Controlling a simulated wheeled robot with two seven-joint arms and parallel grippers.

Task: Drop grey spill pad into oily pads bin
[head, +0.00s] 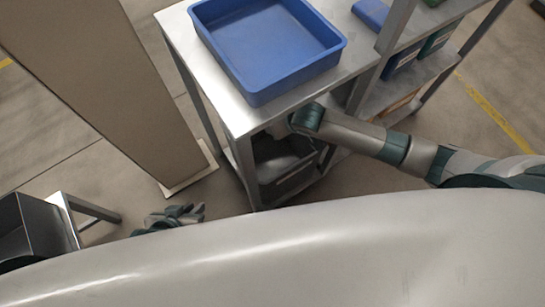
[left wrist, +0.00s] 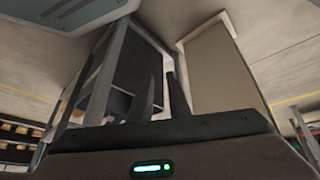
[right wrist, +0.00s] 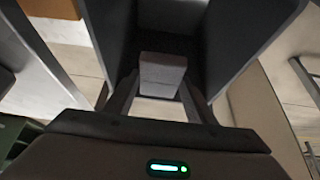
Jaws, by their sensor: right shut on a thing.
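My right gripper (right wrist: 160,90) is shut on the grey spill pad (right wrist: 163,70), a small light-grey block between its fingers. In the right wrist view, dark walls (right wrist: 252,40) of an open bin rise on both sides of the pad. In the head view my right arm reaches under the bench top to a dark bin (head: 292,182) on the lower level, and the bench edge hides the fingers. I cannot read the bin's label. My left gripper (head: 170,217) is low at the left, away from this bin. Its fingers (left wrist: 162,75) stand a little apart and empty.
A metal bench (head: 235,112) bears a blue tray (head: 262,75). A tall beige column (head: 100,70) stands left of it. A dark container (head: 38,222) on a metal stand is at the lower left. More boxes (head: 402,80) sit on shelves at the right.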

